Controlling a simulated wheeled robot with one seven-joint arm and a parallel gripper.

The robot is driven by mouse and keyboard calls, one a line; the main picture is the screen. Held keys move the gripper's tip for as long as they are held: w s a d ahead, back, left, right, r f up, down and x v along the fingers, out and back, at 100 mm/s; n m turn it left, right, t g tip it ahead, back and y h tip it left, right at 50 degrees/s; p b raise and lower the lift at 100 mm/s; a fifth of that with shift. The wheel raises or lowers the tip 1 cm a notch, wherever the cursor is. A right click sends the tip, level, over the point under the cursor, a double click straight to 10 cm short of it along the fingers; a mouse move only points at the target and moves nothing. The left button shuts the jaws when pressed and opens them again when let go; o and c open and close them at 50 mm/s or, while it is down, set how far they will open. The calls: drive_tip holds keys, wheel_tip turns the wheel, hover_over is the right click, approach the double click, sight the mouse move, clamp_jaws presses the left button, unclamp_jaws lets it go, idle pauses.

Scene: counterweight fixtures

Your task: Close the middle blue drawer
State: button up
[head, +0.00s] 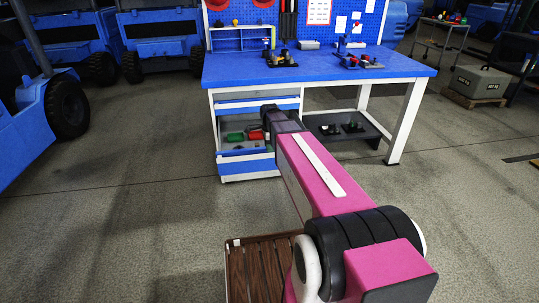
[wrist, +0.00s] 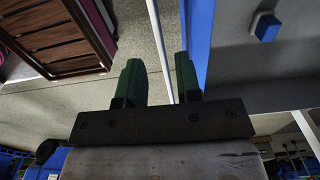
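The middle blue drawer (head: 243,156) is under the left side of the workbench in the head view. It appears pulled out, with red and green items showing inside. My gripper (head: 268,108) is by the drawer unit, small and partly hidden by my arm. In the wrist view my gripper (wrist: 158,60) has its two dark green fingers apart, with nothing clearly held between them. A blue strip, likely a drawer front (wrist: 198,40), runs beside the right finger. I cannot tell whether they touch.
The blue-topped workbench (head: 330,66) carries small parts. A lower shelf (head: 340,130) holds dark items. A brown slatted surface (head: 250,270) is near my base and also in the wrist view (wrist: 50,35). Blue vehicles stand left. Floor in front is clear.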

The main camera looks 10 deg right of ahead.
drive_tip(key=shift+f, duration=2.3)
clamp_jaws()
